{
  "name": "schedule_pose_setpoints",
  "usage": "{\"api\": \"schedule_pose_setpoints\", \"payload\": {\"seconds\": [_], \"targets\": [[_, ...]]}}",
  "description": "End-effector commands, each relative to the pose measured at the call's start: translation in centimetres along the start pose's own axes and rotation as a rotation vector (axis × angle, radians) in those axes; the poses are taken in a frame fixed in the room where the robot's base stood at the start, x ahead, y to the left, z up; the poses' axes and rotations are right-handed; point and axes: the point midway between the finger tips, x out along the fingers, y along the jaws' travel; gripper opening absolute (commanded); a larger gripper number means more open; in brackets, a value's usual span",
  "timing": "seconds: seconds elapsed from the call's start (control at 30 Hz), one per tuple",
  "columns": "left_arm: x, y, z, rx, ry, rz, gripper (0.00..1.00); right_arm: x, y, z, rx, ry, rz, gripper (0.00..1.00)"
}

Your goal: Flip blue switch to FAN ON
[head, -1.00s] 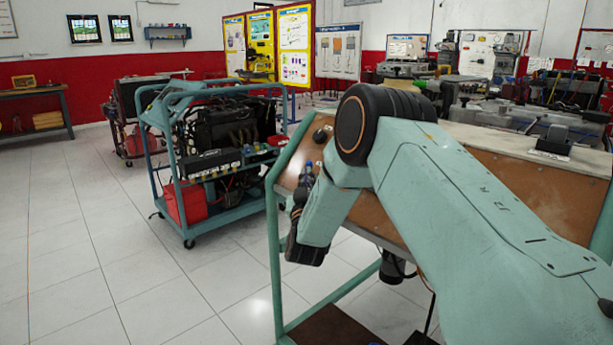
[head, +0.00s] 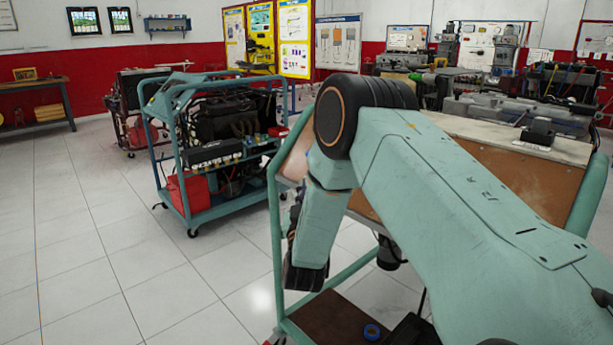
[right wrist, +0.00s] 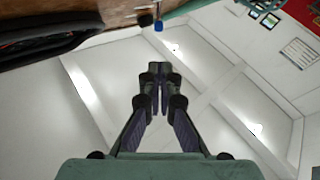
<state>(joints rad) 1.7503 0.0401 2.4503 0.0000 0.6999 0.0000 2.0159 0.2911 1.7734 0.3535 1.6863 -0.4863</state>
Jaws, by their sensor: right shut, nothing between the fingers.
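The blue switch (right wrist: 158,26) shows in the right wrist view as a small blue-tipped lever at the edge of the brown panel (right wrist: 115,14). Its ON or OFF position cannot be read. My right gripper (right wrist: 153,75) is shut and empty, its fingertips apart from the blue tip in the picture. In the head view my right gripper (head: 297,203) is mostly hidden behind my own arm, beside the near trainer (head: 275,225) with the green frame. The switch cannot be made out there. My left gripper is not in view.
A second engine trainer (head: 215,130) on a wheeled blue-green frame stands to the left. A blue ring (head: 372,331) lies on the near trainer's brown lower shelf (head: 335,318). The tiled floor at left is clear. A dark object (right wrist: 45,32) borders the wrist view.

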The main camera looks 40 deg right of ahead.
Motion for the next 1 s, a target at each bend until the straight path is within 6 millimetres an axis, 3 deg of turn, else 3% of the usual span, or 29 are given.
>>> {"api": "schedule_pose_setpoints", "payload": {"seconds": [0.27, 0.87, 1.0], "targets": [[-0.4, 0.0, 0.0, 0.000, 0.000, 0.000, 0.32, -2.6, 0.1, -0.3, -0.001, -0.002, 0.000, 0.00], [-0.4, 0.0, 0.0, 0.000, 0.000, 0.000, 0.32, -3.0, 0.1, -0.4, 0.004, 0.000, 0.001, 0.00], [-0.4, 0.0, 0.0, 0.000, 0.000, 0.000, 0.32, -3.3, -1.0, 1.4, 0.059, -0.082, -0.051, 0.00]]}}
